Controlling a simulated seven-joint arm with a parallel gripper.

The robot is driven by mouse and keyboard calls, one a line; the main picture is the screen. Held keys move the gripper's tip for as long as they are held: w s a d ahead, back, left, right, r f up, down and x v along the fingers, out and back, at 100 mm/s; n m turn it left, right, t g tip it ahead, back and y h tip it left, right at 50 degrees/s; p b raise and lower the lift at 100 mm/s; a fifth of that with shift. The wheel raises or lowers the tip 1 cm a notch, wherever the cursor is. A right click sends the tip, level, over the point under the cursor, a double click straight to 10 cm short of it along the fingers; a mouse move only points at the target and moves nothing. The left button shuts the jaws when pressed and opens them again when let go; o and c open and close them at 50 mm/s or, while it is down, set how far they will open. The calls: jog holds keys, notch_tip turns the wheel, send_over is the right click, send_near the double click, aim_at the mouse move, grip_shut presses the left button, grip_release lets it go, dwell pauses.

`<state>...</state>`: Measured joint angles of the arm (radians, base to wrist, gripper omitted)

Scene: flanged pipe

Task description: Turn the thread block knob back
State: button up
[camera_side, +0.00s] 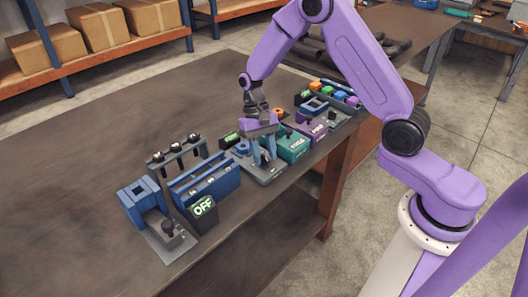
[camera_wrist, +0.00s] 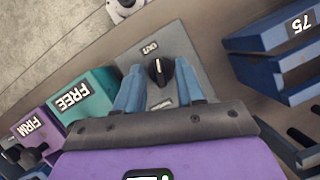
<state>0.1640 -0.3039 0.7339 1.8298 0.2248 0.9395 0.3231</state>
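The thread block (camera_wrist: 185,45) is a grey plate with the label OUT at one end and a second, partly hidden label nearer my gripper. Its black knob (camera_wrist: 159,71) has a pale pointer line directed toward the OUT end. My gripper (camera_wrist: 159,68) is open, with one blue finger on each side of the knob and visible gaps between. In the side view my gripper (camera_side: 264,162) points down over the grey block (camera_side: 267,177) near the table's front edge. The knob cannot be made out there.
A teal block (camera_side: 293,147) marked FREE and a purple block (camera_side: 313,130) marked FIRM stand on one side. A blue rack (camera_side: 207,184) and a dark OFF display (camera_side: 203,208) stand on the other. The table's rear left (camera_side: 100,130) is clear.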

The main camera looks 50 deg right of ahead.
jog(key=v, duration=1.7)
jog(key=shift+r, duration=0.2)
jog(key=s+a+r+n+t+h, duration=0.1)
jog(key=s+a+n, duration=0.25)
jog(key=s, duration=0.45)
jog(key=s+a+r+n+t+h, duration=0.1)
jog(key=s+a+n, duration=0.2)
jog(key=s+n, duration=0.35)
jog(key=s+d+f+n+t, duration=0.1)
jog(key=s+d+f+n, duration=0.15)
jog(key=s, duration=0.75)
jog(key=s+d+f+n+t, duration=0.15)
jog(key=s+n, duration=0.25)
jog(key=s, duration=0.5)
notch_tip(320, 180, up, 2)
jog(key=m, duration=1.7)
send_over(265, 157)
jog(key=shift+n, duration=0.25)
notch_tip(265, 157, down, 16)
jog(key=shift+f, duration=0.15)
